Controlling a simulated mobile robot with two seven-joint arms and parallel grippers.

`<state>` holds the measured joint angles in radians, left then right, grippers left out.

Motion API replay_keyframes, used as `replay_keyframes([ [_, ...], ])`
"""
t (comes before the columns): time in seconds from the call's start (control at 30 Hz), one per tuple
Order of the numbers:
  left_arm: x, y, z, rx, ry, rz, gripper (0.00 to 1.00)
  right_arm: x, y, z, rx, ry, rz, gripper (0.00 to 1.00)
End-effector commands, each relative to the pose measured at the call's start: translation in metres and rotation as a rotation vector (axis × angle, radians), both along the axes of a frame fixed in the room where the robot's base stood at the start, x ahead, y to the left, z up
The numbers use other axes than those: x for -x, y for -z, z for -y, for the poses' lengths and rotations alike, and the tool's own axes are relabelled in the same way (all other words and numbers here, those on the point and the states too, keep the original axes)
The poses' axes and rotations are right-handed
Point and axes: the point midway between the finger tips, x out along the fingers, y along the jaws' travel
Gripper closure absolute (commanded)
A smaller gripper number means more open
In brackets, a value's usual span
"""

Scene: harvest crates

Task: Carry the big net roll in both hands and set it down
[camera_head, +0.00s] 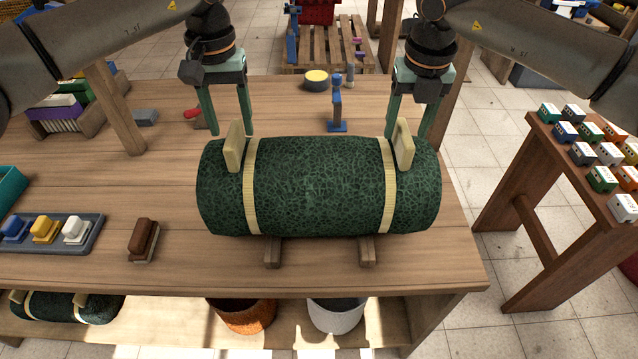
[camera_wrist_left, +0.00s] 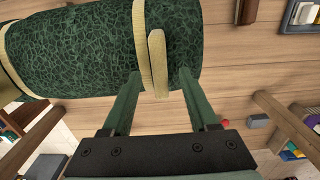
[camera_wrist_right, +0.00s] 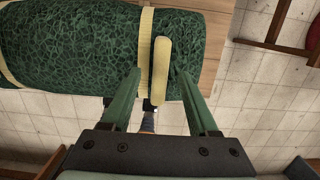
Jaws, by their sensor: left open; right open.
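The big net roll (camera_head: 318,185) is dark green with two cream straps, each with an upright cream handle. It lies across two small wooden supports (camera_head: 272,252) on the wooden table. My left gripper (camera_head: 232,134) is open behind the roll's left handle (camera_head: 234,146); in the left wrist view its fingers (camera_wrist_left: 157,82) stand on either side of that handle (camera_wrist_left: 157,62). My right gripper (camera_head: 408,136) is open at the right handle (camera_head: 404,145); in the right wrist view its fingers (camera_wrist_right: 158,78) stand on either side of that handle (camera_wrist_right: 161,70). Neither gripper is closed on anything.
A brown brush (camera_head: 144,238) and a grey tray (camera_head: 85,233) of coloured blocks lie left of the roll. A blue clamp-like stand (camera_head: 337,108) and a yellow-topped tin (camera_head: 316,80) stand behind it. A side table (camera_head: 560,160) with small boxes is at right.

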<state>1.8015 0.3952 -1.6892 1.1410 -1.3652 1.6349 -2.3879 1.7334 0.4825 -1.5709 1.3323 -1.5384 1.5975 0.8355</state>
Motion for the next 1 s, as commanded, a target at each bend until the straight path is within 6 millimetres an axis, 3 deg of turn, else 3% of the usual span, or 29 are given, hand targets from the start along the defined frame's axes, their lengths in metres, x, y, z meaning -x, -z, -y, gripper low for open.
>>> replay_keyframes([
  [0.2, 0.0, 0.023, 0.0, -0.001, -0.001, 0.0, 0.4, -0.003, 0.023, 0.0, 0.0, 0.0, -0.001, 0.4],
  [0.6, 0.0, 0.027, 0.0, 0.001, -0.001, 0.001, 0.41, -0.003, 0.027, 0.0, -0.001, 0.0, 0.0, 0.41],
  [1.0, 0.0, 0.027, 0.0, 0.0, -0.001, 0.001, 0.86, -0.003, 0.027, 0.0, 0.0, 0.001, 0.0, 0.86],
])
